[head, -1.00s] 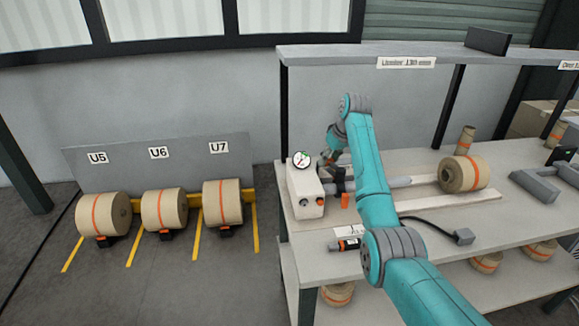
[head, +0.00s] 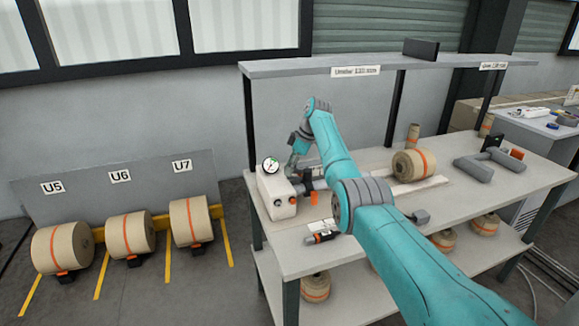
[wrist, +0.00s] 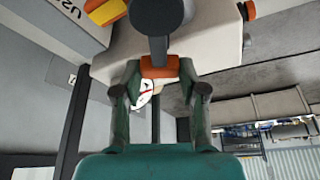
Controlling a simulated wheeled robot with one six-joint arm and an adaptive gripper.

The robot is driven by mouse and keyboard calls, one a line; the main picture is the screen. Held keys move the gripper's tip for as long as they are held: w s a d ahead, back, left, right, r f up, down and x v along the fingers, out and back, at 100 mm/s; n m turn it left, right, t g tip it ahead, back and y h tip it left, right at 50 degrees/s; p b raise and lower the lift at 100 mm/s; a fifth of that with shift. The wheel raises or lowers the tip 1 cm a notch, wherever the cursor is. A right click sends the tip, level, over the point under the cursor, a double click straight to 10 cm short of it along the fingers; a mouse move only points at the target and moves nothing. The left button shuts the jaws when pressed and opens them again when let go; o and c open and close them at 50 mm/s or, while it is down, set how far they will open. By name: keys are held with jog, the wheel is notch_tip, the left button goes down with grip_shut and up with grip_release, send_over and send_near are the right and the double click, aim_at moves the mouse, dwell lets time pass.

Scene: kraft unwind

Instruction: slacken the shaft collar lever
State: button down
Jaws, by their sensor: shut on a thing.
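The shaft collar lever (wrist: 158,67) shows as an orange piece between my fingertips in the wrist view. My gripper (wrist: 160,72) is shut on it, one green finger on each side. A dark rounded part (wrist: 155,14), apparently the collar or shaft end, is just above it in that view. In the head view my gripper (head: 296,163) is at the white machine box (head: 276,192) with the round gauge (head: 270,165), at the bench's left end. My arm hides much of the shaft, and the lever is too small to make out there.
The bench (head: 290,257) carries a kraft roll (head: 408,164) on the right and an orange-and-black tool (head: 321,237) at the front. A shelf (head: 350,68) spans above my arm.

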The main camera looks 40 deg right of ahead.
aim_at(304, 170)
jog(key=shift+s+a+f+n, duration=0.1)
jog(key=shift+s+n, duration=0.15)
jog(key=shift+n, duration=0.25)
jog(key=c, duration=0.6)
grip_release()
jog(key=shift+c, duration=0.2)
jog(key=v, duration=1.2)
jog(key=shift+w, duration=0.15)
